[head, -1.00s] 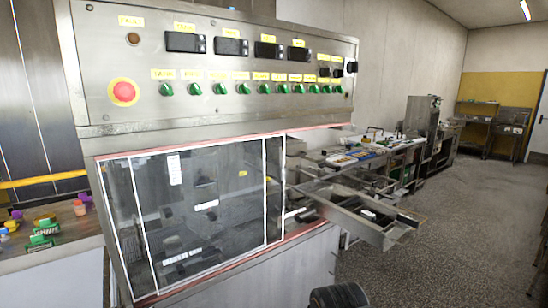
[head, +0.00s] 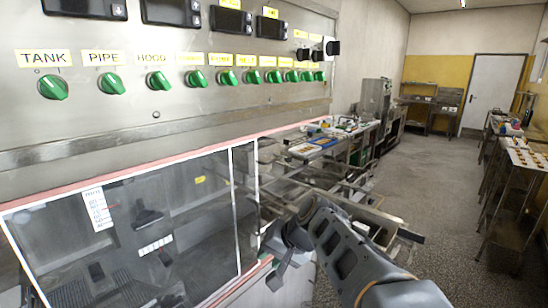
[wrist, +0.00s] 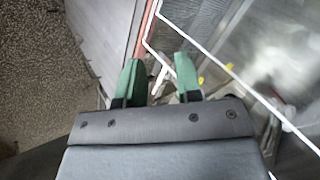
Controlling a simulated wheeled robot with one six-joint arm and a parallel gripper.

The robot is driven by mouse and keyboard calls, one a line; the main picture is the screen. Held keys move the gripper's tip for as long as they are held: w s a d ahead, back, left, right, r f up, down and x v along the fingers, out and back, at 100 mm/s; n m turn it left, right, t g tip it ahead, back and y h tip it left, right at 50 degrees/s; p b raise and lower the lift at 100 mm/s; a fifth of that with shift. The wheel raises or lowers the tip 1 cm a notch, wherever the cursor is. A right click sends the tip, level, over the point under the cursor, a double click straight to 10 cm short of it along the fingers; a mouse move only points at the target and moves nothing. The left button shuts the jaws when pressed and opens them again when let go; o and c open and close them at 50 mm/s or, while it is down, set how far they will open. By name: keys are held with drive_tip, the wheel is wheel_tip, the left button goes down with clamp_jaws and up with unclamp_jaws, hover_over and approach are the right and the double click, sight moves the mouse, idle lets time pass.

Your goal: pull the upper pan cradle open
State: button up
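Metal pan cradles jut from the machine's right end in the head view, a tray-like frame (head: 365,215) with rails and a crossbar. I cannot tell for sure which part is the upper cradle, and my arm covers some of it. My gripper (head: 277,268) is by the right end of the clear hood, left of and below the frame. In the wrist view my gripper (wrist: 159,78) has its two green fingers apart. A pale metal part shows beyond the gap, but nothing is clearly held.
The machine's clear hood (head: 150,230), edged white and red, is close on the left, under a panel of green knobs (head: 155,81). A bench (head: 335,140) stands behind the cradles. A rack (head: 515,180) stands at far right, with open floor (head: 440,170) between.

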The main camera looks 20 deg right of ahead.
drive_tip(key=w+d+r+m+t+y, duration=0.2)
drive_tip(key=w+d+r+m+t, duration=0.1)
drive_tip(key=w+d+r, duration=0.4)
drive_tip(key=m+t+p, duration=0.2)
drive_tip(key=m+t, duration=0.1)
drive_tip(key=t, duration=0.2)
approach(272, 161)
drive_tip(key=shift+m, duration=0.3)
drive_tip(key=p+x, duration=0.3)
drive_tip(key=x, duration=0.6)
drive_tip(key=shift+x, duration=0.75)
drive_tip(key=shift+f, duration=0.1)
drive_tip(key=shift+c, duration=0.3)
clamp_jaws()
